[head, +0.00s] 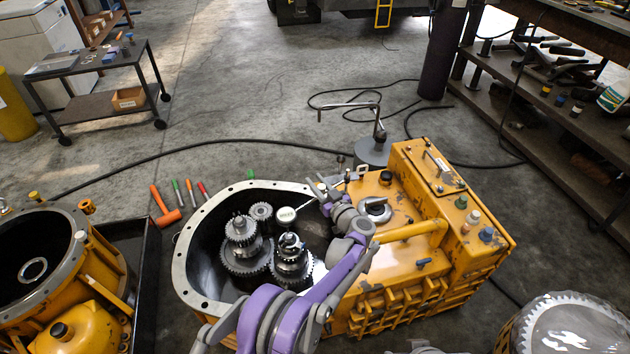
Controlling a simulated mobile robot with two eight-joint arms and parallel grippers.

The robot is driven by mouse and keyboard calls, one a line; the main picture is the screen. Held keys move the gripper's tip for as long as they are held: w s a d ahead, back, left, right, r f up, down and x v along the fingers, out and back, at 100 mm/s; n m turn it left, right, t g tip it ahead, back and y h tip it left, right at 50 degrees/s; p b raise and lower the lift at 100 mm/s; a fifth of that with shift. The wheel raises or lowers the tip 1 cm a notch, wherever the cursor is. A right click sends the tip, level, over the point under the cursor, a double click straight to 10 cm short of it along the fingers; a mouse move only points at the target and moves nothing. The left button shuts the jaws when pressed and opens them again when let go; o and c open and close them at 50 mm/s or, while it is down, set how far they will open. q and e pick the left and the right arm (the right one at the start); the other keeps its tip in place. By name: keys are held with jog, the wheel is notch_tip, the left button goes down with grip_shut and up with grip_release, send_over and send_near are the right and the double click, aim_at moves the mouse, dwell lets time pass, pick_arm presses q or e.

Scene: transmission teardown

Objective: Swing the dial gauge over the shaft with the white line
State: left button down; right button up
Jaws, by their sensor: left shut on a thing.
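The dial gauge (287,215), a small round white face, is over the open gearbox housing (184,262), near the middle of the opening. A thin rod runs from it toward my left gripper (322,191). The gripper is shut on what looks like this rod; the fingers hide the grip itself. Below the gauge stands a front gear shaft (290,243) with pale marks on its top. Another gear shaft (241,228) stands to its left, and a smaller gear (261,211) is behind. I cannot tell for certain which shaft bears the white line. My right gripper is not in view.
The yellow gearbox body (405,262) is right of the opening. A grey post stand (372,151) is behind it. An orange hammer (166,208) and several coloured-handled tools lie left on the floor. A second yellow housing (70,262) is far left. Black cable crosses the floor.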

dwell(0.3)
pick_arm(q)
jog(key=c, duration=0.6)
grip_release()
jog(key=p+v, duration=0.1)
jog(key=v, duration=1)
jog(key=shift+p, duration=0.4)
